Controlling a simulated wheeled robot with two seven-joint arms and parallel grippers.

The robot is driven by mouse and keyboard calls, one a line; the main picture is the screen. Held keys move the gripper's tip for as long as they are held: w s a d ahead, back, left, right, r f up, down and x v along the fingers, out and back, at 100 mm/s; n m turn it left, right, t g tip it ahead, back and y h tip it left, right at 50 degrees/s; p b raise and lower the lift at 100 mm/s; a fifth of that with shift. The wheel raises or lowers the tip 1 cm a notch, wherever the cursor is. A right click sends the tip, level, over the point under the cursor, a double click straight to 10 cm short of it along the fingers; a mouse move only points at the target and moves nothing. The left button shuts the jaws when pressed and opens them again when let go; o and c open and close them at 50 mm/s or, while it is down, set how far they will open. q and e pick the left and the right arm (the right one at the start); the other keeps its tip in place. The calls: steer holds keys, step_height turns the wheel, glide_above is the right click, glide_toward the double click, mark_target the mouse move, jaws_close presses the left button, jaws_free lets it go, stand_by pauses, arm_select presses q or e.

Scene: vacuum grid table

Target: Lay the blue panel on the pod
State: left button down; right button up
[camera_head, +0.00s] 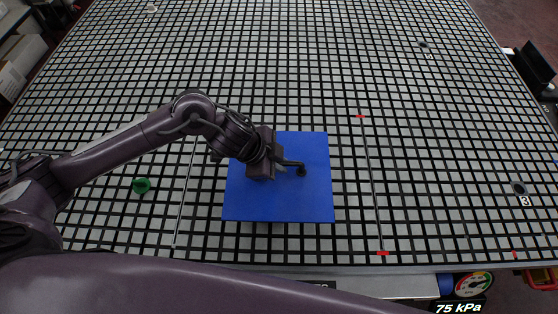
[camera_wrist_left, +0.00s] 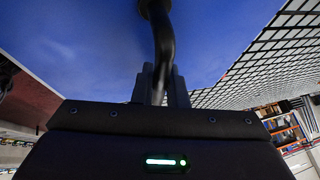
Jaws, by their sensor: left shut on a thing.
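The blue panel (camera_head: 279,203) is a flat square sheet over the middle of the grid table (camera_head: 452,160) in the head view. A dark bent handle (camera_head: 301,170) stands on its top face. My left gripper (camera_head: 283,164) is shut on the handle. In the left wrist view the handle (camera_wrist_left: 160,45) runs up from between the fingers to the blue panel (camera_wrist_left: 90,50), which fills much of the picture. I cannot tell whether the panel touches the table or hangs just above it. No pod shows clearly; it may be hidden under the panel. My right gripper is not in view.
A green round piece (camera_head: 142,185) lies on the table left of the panel. A thin rod with red ends (camera_head: 371,185) lies to its right, and a pale rod (camera_head: 185,195) to its left. A gauge (camera_head: 470,284) sits at the front right edge. The far table is mostly clear.

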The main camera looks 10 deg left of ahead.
arm_select(q)
steer(key=shift+f+b, duration=0.5)
steer(key=shift+f, duration=0.15)
steer(key=c, duration=1.4)
jaws_free()
steer(key=shift+c, duration=0.2)
steer(key=shift+o, duration=0.4)
steer(key=v, duration=0.7)
steer(key=shift+s+a+r, duration=0.2)
steer(key=shift+r, duration=0.15)
